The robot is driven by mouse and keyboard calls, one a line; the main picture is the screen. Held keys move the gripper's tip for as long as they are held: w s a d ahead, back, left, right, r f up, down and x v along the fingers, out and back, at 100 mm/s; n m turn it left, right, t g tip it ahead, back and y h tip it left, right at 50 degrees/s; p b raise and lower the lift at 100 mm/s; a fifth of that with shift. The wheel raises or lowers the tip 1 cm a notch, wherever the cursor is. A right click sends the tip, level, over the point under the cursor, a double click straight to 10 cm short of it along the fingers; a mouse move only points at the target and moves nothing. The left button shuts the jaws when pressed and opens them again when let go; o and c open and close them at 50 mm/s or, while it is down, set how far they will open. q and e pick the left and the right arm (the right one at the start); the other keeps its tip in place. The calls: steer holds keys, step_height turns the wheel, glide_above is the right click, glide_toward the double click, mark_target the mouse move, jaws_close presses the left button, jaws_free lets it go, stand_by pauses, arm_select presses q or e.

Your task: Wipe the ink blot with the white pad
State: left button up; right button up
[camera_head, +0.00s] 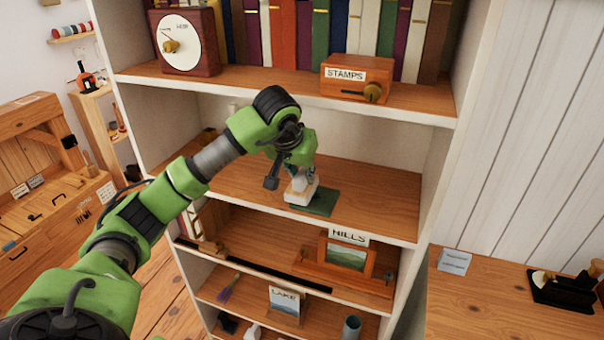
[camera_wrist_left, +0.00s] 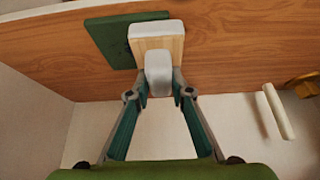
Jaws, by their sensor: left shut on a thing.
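The white pad (camera_head: 301,193) is a small block with a pale wooden body and white parts. It stands on the middle shelf, at the left part of a dark green mat (camera_head: 321,207). In the left wrist view the pad (camera_wrist_left: 157,46) overlaps one edge of the green mat (camera_wrist_left: 107,38). My left gripper (camera_head: 296,172) reaches in above it. Its fingers (camera_wrist_left: 159,88) are shut on the pad's white grip. I cannot tell whether the pad's underside touches the mat. My right gripper is in neither view.
The upper shelf (camera_head: 215,80) holds books, a dial box (camera_head: 188,41) and a stamps box (camera_head: 356,77) above my arm. The lower shelf holds a framed picture (camera_head: 346,258). The middle shelf (camera_head: 385,205) is bare at right. A white rod (camera_wrist_left: 277,110) shows in the wrist view.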

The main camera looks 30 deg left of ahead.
arm_select(q)
steer(key=shift+f, duration=0.2)
steer(key=shift+w+d+r, duration=0.1)
steer(key=shift+d, duration=0.35)
steer(key=shift+w+d+r, duration=0.1)
steer(key=shift+d, duration=0.3)
steer(key=shift+w+d+p, duration=0.2)
steer(key=shift+d+p, duration=0.25)
steer(key=shift+d, duration=0.4)
steer(key=shift+w+d+f, duration=0.1)
steer(key=shift+w+d, duration=0.15)
steer(key=shift+d, duration=0.65)
steer(key=shift+w+d+f, duration=0.1)
steer(key=shift+w+d, duration=0.1)
steer(key=shift+d, duration=0.6)
steer(key=shift+f, duration=0.1)
steer(key=shift+s, duration=0.1)
